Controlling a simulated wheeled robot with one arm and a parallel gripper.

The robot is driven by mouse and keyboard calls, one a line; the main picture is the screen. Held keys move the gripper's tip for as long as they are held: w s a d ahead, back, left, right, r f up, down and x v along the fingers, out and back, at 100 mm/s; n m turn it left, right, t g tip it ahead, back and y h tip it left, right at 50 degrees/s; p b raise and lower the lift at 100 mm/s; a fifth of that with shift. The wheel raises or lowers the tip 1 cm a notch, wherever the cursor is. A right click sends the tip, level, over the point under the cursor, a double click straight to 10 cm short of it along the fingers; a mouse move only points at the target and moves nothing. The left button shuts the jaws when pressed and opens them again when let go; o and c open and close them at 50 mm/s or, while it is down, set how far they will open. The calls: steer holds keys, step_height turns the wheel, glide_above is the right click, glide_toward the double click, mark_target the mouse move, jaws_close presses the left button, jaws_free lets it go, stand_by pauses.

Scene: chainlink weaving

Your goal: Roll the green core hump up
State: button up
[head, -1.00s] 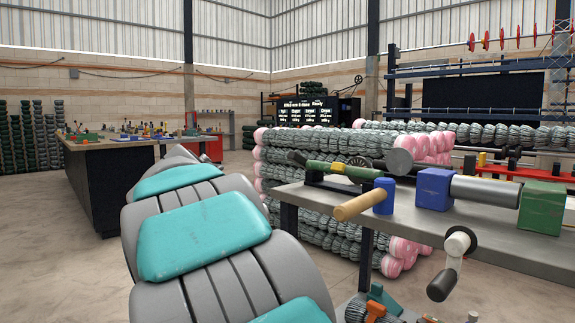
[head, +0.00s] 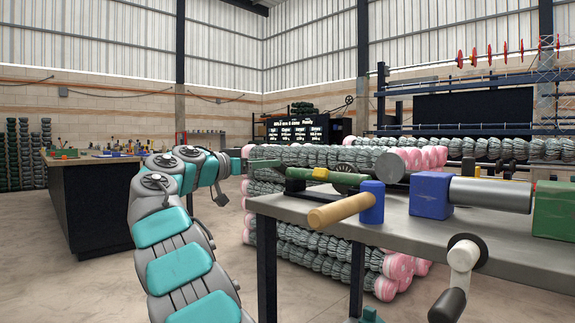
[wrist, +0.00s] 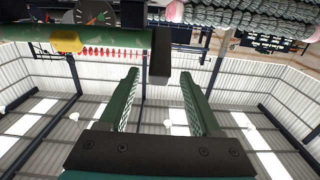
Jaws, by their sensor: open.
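A green bar (head: 346,176), seemingly the green core, lies along the far-left part of the bench, with a small yellow piece (head: 320,173) on it. In the wrist view the green bar (wrist: 110,37) crosses the top left, with the yellow piece (wrist: 66,39); a dark block (wrist: 160,55) is at its end.
A wooden handle (head: 335,210) with a blue end, a blue block (head: 430,193), a grey cylinder (head: 490,194) and a green block (head: 553,209) line the grey bench (head: 385,221). A crank (head: 458,270) hangs at its front. Wire rolls (head: 330,240) are stacked behind.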

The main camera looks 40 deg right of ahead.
steer(key=d, duration=0.5)
steer(key=d+p, duration=0.1)
steer(key=d, duration=0.1)
steer(key=shift+w+d, duration=0.15)
steer(key=shift+w, duration=0.1)
jaws_close()
stand_by(1.1)
